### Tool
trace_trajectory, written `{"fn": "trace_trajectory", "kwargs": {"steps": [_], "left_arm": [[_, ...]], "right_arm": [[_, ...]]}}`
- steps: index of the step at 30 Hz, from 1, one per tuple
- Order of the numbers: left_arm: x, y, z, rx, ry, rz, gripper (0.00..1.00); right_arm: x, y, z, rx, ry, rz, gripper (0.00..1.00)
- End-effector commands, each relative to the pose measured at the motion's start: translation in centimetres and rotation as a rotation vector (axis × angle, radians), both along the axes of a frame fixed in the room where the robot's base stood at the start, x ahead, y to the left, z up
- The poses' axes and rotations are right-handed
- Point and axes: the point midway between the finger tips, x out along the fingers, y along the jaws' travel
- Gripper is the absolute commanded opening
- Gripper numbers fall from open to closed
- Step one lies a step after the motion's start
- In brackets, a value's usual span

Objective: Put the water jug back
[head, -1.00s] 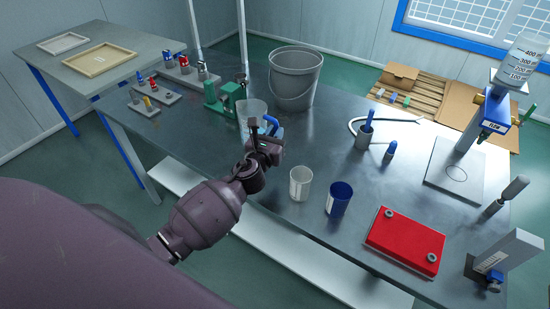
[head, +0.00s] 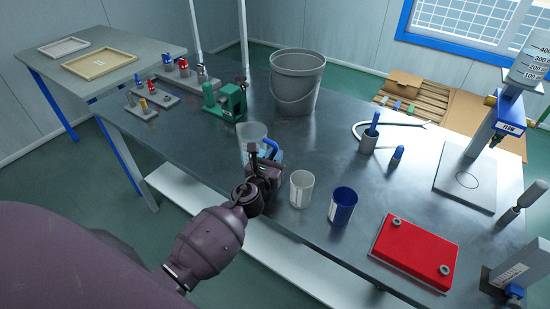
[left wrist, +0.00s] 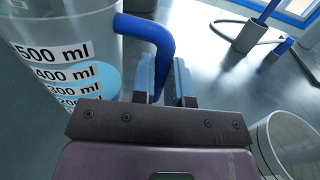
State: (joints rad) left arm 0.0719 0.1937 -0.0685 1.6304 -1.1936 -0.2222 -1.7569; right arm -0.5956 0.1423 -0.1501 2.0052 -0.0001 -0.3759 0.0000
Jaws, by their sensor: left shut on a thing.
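The water jug (head: 250,137) is clear, with a blue handle (head: 272,147), and stands upright at the near edge of the steel table as far as I can see. In the left wrist view the jug (left wrist: 62,60) shows ml marks and some blue water. My left gripper (head: 266,158) is shut on the jug's blue handle (left wrist: 152,42); the fingers (left wrist: 172,82) sit either side of its lower part. The gripper and arm hide part of the jug, and I cannot tell whether its base touches the table. My right gripper is not in view.
A white cup (head: 301,190) and a blue cup (head: 342,206) stand just right of my left gripper. A green device (head: 226,102) and a grey bucket (head: 296,82) are behind. A red box (head: 414,252) lies at the right. The table's middle (head: 325,140) is clear.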

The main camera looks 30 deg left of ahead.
Motion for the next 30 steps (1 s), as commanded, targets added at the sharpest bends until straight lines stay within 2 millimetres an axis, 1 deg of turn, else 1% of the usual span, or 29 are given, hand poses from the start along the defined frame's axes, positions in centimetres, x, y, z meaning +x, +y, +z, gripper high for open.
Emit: {"fn": "trace_trajectory", "kwargs": {"steps": [2, 7, 8, 12, 13, 20, 24, 26, 30], "left_arm": [[0.0, 0.0, 0.2, 0.000, -0.002, -0.001, 0.00], [0.0, 0.0, -0.3, 0.000, -0.001, -0.001, 0.00], [0.0, 0.0, -0.4, 0.000, 0.000, -0.001, 0.16], [0.0, 0.0, -0.2, 0.000, -0.001, -0.001, 0.38], [0.0, 0.0, -0.2, 0.000, -0.001, -0.001, 0.40], [0.0, 0.0, -0.2, 0.000, -0.001, -0.001, 0.40], [0.0, 0.0, 0.3, 0.000, -0.002, 0.000, 0.40], [-0.6, -0.1, 0.1, 0.000, 0.000, 0.000, 0.40], [-2.7, -0.3, 0.0, -0.001, 0.002, -0.001, 0.40]], "right_arm": [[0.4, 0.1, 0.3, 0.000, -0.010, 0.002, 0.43], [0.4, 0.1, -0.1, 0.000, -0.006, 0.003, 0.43], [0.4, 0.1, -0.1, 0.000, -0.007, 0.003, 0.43], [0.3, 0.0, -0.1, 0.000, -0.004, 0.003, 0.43], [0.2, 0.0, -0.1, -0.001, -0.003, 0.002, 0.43], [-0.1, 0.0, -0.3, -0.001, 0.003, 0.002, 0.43], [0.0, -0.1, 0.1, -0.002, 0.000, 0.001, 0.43], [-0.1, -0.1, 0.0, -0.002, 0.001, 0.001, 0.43], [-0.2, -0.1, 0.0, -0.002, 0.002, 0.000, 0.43]]}}
